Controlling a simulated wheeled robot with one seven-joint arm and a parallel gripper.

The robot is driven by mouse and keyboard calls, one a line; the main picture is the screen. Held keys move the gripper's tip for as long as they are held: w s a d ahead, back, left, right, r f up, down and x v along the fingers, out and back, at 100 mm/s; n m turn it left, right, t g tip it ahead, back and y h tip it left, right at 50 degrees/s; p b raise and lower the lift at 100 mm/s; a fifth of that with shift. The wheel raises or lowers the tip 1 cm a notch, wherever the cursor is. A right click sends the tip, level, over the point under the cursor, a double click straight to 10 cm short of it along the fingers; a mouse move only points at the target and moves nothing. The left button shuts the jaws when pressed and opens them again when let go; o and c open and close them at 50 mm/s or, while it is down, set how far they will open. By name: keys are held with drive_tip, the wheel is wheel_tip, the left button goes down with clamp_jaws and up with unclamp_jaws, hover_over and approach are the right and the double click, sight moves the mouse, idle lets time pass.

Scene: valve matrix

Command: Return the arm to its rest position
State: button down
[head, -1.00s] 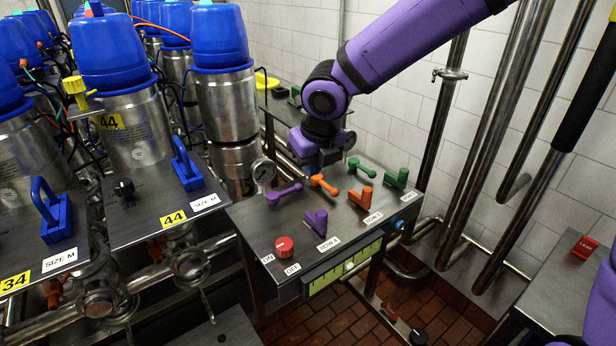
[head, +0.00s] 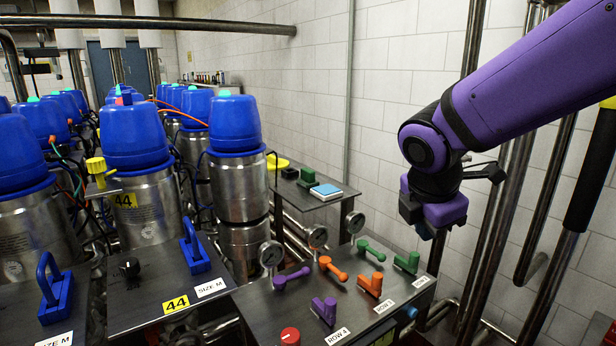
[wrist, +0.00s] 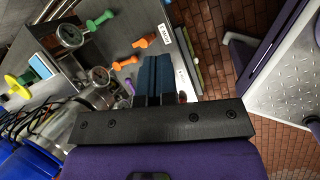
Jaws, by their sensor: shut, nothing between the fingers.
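My purple arm (head: 535,80) reaches in from the upper right in the head view, with its wrist bent down. My gripper (head: 424,232) hangs above and behind the right side of the control panel (head: 262,312), clear of the handles. In the wrist view the gripper's fingers (wrist: 154,75) are together with nothing between them. The panel carries purple (head: 324,311), orange (head: 371,285) and green (head: 407,263) handles, and a red knob (head: 290,337) at its front.
Steel canisters with blue caps (head: 233,123) fill the left. Pressure gauges (head: 271,253) stand behind the panel. Vertical pipes (head: 470,60) run along the tiled wall (head: 400,60) near my arm. A small shelf (head: 300,192) holds a blue-topped block (head: 326,191).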

drive_tip(key=s+d+r+m+y, duration=0.1)
drive_tip(key=s+d+r+m, duration=0.2)
drive_tip(key=s+d+m, duration=0.2)
drive_tip(key=s+d+r+m+t+y, duration=0.1)
drive_tip(key=s+d+r+m, duration=0.2)
drive_tip(key=s+m, duration=0.7)
drive_tip(key=shift+s+d+m+y, duration=0.35)
drive_tip(key=shift+d+m, duration=0.95)
drive_tip(key=shift+m, duration=1.9)
